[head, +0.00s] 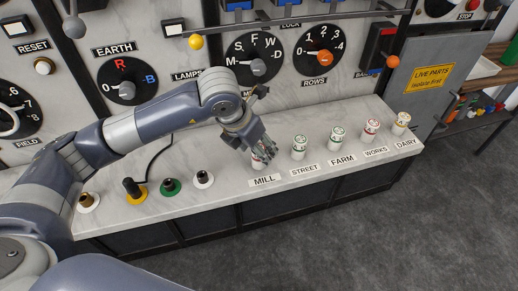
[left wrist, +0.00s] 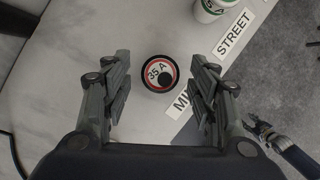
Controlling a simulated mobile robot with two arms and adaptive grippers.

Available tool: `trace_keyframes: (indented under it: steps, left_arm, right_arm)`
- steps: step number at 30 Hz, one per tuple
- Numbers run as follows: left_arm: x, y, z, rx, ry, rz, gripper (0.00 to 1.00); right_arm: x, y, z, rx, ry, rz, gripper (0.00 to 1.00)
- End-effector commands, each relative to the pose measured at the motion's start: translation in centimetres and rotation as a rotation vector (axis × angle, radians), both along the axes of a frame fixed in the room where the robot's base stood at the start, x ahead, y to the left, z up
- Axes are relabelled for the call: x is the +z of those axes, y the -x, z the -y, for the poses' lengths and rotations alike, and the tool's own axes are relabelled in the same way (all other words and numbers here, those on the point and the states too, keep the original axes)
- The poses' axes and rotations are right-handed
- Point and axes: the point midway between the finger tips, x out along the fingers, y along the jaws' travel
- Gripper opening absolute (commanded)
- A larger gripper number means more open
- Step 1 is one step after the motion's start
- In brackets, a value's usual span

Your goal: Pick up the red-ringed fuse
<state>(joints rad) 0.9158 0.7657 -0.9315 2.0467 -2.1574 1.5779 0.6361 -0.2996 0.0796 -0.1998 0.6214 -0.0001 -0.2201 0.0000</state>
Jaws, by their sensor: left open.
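The red-ringed fuse (left wrist: 151,84), marked 35 A, stands upright on the pale bench by the MILL label (left wrist: 181,101). In the head view only part of this fuse (head: 258,164) shows beneath my left gripper (head: 262,152). In the left wrist view my left gripper (left wrist: 160,88) is open, with its fingers on either side of the fuse and a gap to each. The fuse lies between the fingers, nearer the left one. What looks like my right gripper (left wrist: 264,130) shows small at the lower right of the left wrist view; its jaws are unclear.
More fuses stand in a row by the STREET (head: 299,148), FARM (head: 336,138), WORKS (head: 371,131) and DAIRY (head: 401,123) labels. Coloured sockets (head: 169,187) and a black cable sit on the left. The switch panel (head: 280,90) rises behind. Floor is clear in front.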

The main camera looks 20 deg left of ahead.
Motion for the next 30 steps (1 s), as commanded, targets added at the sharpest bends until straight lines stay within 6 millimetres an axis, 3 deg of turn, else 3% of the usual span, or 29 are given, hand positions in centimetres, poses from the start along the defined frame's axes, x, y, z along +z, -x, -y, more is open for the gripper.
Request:
trace_keyframes:
  steps: [9, 15, 16, 30]
  left_arm:
    - [-0.59, -0.20, 0.10, -0.001, 0.000, 0.001, 0.52]
    - [-0.57, -0.19, 0.10, -0.001, 0.000, 0.001, 0.06]
    - [-0.57, -0.20, 0.09, -0.001, 0.000, 0.001, 0.04]
    - [0.29, -0.65, -0.44, 0.001, -0.001, 0.003, 0.04]
  right_arm:
    - [0.06, 0.25, 0.03, 0.000, 0.001, -0.004, 0.40]
    - [0.06, 0.24, 0.04, 0.000, 0.001, -0.004, 0.40]
    - [0.06, 0.24, 0.04, 0.000, 0.001, -0.004, 0.40]
    - [0.33, 0.15, 0.03, 0.001, 0.001, -0.002, 0.40]
